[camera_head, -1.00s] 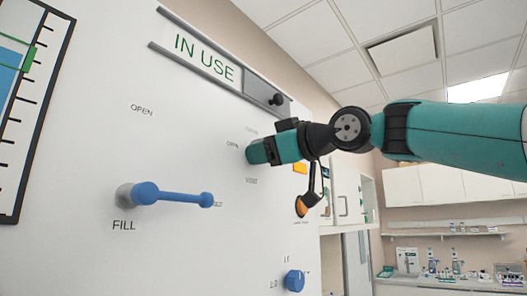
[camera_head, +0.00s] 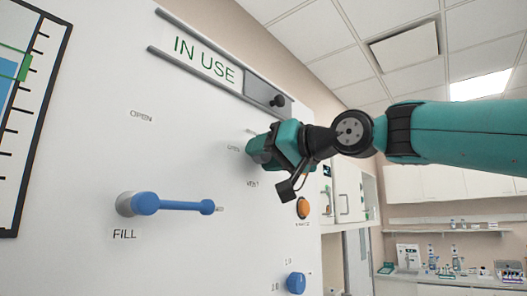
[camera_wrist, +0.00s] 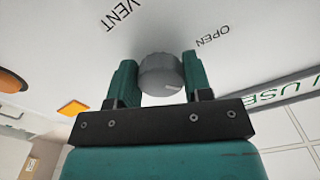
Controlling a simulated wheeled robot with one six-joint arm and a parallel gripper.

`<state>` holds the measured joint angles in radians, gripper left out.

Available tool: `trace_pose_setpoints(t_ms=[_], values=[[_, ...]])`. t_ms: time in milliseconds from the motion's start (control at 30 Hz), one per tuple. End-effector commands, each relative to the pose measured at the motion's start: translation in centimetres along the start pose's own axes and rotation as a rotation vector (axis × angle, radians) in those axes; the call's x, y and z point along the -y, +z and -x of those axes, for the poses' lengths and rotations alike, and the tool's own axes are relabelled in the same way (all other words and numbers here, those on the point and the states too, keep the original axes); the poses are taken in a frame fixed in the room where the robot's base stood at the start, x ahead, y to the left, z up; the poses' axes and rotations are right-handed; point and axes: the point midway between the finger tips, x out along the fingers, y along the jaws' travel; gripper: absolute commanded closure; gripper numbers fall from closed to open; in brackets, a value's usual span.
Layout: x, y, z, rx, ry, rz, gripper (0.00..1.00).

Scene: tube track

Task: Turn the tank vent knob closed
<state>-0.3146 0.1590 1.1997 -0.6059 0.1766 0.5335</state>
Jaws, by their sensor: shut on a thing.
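The vent knob (camera_wrist: 161,75) is a grey round knob on the white panel, between the words VENT and OPEN in the wrist view. A light mark shows on its near face. My gripper (camera_wrist: 160,80) has a green finger on each side of the knob and is shut on it. In the head view my gripper (camera_head: 262,148) is against the panel and hides most of the knob.
A blue FILL handle (camera_head: 180,205) sticks out at lower left. A blue knob (camera_head: 295,282) and an orange button (camera_head: 303,208) are at lower right. The IN USE slider sign (camera_head: 205,60) is above my gripper. A level gauge (camera_head: 25,90) is at far left.

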Motion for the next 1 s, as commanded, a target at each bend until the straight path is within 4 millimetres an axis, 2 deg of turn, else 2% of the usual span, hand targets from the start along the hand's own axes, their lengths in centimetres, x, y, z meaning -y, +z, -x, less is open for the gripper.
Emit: trace_pose_setpoints(t_ms=[33, 500, 800, 1000], values=[[0.07, -0.45, 0.1, -0.008, 0.003, -0.043, 0.78], [0.25, -0.56, 0.13, -0.01, 0.001, -0.466, 0.78], [0.26, -0.6, 0.13, -0.012, 0.0, -0.643, 0.78], [0.23, -0.56, 0.13, -0.012, 0.001, -0.701, 0.78]])
